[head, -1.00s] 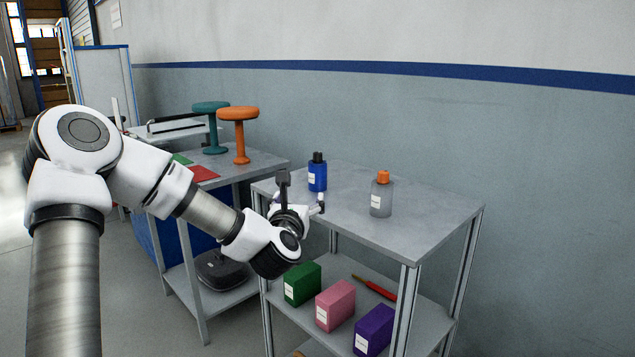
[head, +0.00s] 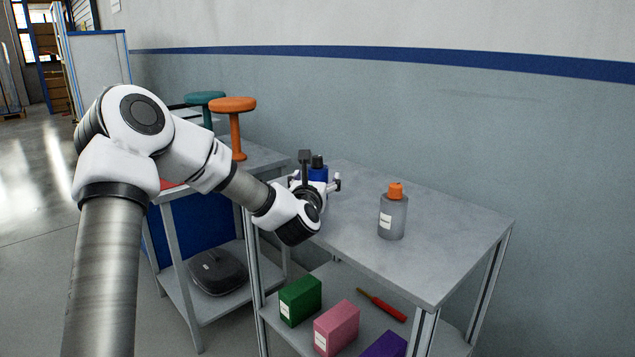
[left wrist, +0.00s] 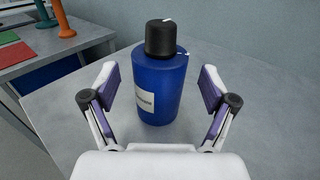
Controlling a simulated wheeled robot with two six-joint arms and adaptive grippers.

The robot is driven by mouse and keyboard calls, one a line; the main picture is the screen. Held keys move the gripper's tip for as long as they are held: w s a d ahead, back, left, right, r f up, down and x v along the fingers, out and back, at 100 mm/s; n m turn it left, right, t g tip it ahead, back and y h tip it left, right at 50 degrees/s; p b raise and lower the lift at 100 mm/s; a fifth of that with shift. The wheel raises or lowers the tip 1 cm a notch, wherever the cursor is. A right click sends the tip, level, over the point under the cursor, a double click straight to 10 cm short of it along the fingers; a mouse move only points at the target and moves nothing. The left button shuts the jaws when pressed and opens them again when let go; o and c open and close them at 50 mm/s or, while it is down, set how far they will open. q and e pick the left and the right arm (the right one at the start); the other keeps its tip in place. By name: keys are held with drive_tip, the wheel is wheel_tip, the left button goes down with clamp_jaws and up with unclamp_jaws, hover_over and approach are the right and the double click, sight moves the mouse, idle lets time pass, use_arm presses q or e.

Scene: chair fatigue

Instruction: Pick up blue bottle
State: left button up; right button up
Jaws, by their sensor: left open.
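The blue bottle (head: 318,173) with a black cap stands upright on the grey table top. In the head view it is partly hidden behind my left gripper (head: 315,183). In the left wrist view the blue bottle (left wrist: 159,85) stands just ahead, centred between the two fingers of my left gripper (left wrist: 160,100). The fingers are open, one to each side, with a gap to the bottle on both sides. A white label shows on the bottle. My right gripper is not in view.
A grey bottle (head: 392,214) with an orange cap stands to the right on the same table (head: 450,235). The lower shelf holds a green box (head: 300,300), a pink box (head: 337,328), a purple box (head: 385,346) and a red tool (head: 382,305). An orange stool-shaped object (head: 234,125) stands on the left table.

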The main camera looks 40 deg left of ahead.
use_arm(q)
drive_tip(key=shift+x, duration=1)
drive_tip(key=shift+s+r, duration=0.1)
drive_tip(key=shift+s, duration=0.05)
clamp_jaws()
